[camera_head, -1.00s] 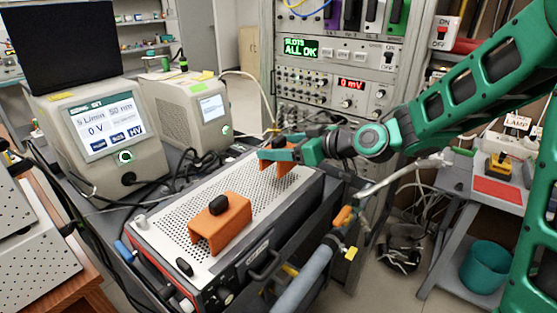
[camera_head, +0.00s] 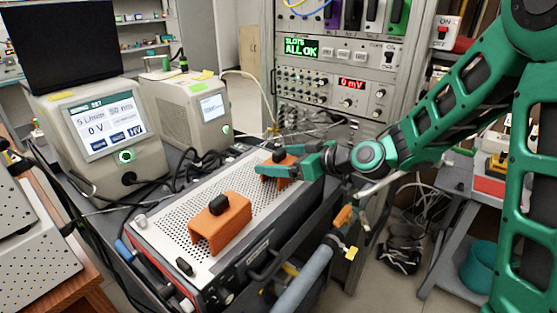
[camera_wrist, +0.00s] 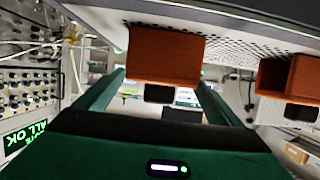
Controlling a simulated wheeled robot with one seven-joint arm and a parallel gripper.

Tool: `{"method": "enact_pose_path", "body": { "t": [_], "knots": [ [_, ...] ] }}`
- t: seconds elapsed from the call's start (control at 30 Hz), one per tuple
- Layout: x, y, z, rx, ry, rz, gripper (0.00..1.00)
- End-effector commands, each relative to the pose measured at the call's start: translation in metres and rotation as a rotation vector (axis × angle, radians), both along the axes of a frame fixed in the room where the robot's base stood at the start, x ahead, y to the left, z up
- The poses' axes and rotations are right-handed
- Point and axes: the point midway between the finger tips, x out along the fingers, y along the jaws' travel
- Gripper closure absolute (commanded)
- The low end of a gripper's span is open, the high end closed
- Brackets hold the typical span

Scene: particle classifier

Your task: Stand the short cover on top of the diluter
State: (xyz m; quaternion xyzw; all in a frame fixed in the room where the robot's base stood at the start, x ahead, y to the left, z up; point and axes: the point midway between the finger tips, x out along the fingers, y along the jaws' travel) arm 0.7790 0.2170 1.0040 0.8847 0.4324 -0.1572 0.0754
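The short cover (camera_head: 286,174), orange with a black knob on top, is at the far end of the long box with a perforated top, which I take to be the diluter (camera_head: 180,222). My gripper (camera_head: 266,171) reaches in from the right, with its green fingers at the cover's sides. In the wrist view, which is upside down, the short cover (camera_wrist: 165,58) fills the gap between the fingertips (camera_wrist: 161,80). It appears upright and at the perforated top; a finger hides part of its lower edge in the head view.
A longer orange cover (camera_head: 222,227) with a black knob stands on the near part of the same top; it also shows in the wrist view (camera_wrist: 303,78). Instruments with screens (camera_head: 100,125) stand left, and a rack (camera_head: 350,75) stands behind. Bare perforated top lies between the covers.

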Motion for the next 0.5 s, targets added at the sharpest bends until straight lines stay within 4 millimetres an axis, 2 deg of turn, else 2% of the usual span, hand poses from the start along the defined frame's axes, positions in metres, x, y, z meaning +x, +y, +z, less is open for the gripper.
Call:
{"method": "enact_pose_path", "body": {
  "t": [0.23, 0.5],
  "knots": [
    [-0.004, -0.007, 0.005, 0.000, -0.001, -0.002, 0.11],
    [-0.032, -0.045, 0.023, 0.001, -0.001, -0.006, 0.11]
  ]
}}
